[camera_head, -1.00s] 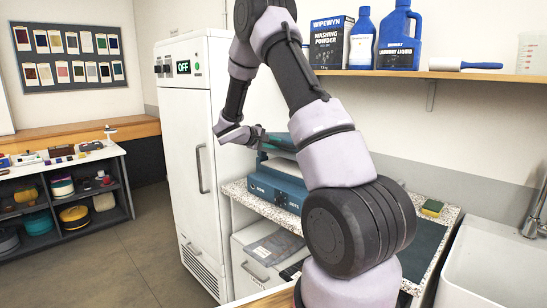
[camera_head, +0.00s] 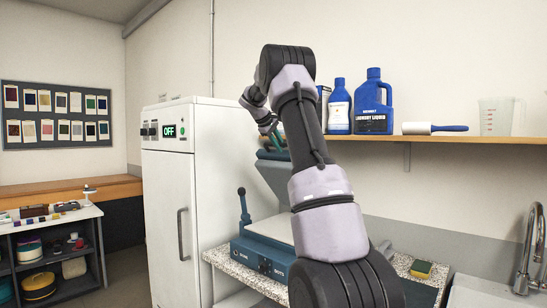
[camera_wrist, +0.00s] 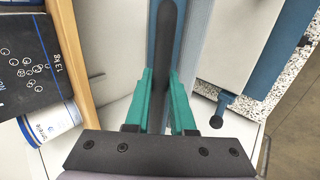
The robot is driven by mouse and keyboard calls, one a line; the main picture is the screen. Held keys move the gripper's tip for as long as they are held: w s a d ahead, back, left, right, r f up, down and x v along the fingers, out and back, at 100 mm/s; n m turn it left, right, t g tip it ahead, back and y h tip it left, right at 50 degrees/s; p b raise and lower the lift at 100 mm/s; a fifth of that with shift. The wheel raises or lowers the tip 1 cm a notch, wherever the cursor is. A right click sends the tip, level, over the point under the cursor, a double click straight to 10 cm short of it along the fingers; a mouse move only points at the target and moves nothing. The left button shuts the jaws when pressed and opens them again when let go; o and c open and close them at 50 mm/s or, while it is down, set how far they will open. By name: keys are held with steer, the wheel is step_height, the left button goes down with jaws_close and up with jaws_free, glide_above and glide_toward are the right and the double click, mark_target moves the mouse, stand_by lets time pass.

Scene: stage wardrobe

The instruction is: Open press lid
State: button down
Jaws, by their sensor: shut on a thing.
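The press has a blue base (camera_head: 262,258) with a pale flat top, standing on the speckled counter. Its blue lid (camera_head: 274,174) is raised and steeply tilted above the base. My arm hides the lid's right part. My gripper (camera_wrist: 163,78) has green fingers closed around the dark handle bar (camera_wrist: 166,28) on the lid's edge in the wrist view. In the head view my gripper (camera_head: 268,126) is at the lid's top, partly hidden by my arm. A blue lever (camera_head: 244,212) with a dark knob stands upright at the base's left side.
A wooden shelf (camera_head: 480,138) with blue bottles (camera_head: 373,105) and a lint roller (camera_head: 433,128) is close to the right of my arm. A white cabinet (camera_head: 168,220) reading OFF stands left. A sponge (camera_head: 421,268) lies on the counter (camera_head: 225,262) near the sink.

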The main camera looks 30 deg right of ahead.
steer(key=shift+w+d+r, duration=0.25)
steer(key=shift+d+r, duration=0.25)
steer(key=shift+d, duration=0.1)
steer(key=c, duration=0.8)
jaws_free()
steer(key=shift+o, duration=0.2)
steer(key=v, duration=1)
steer(key=shift+a+r, duration=0.2)
steer(key=shift+a, duration=0.1)
steer(key=shift+s, duration=0.15)
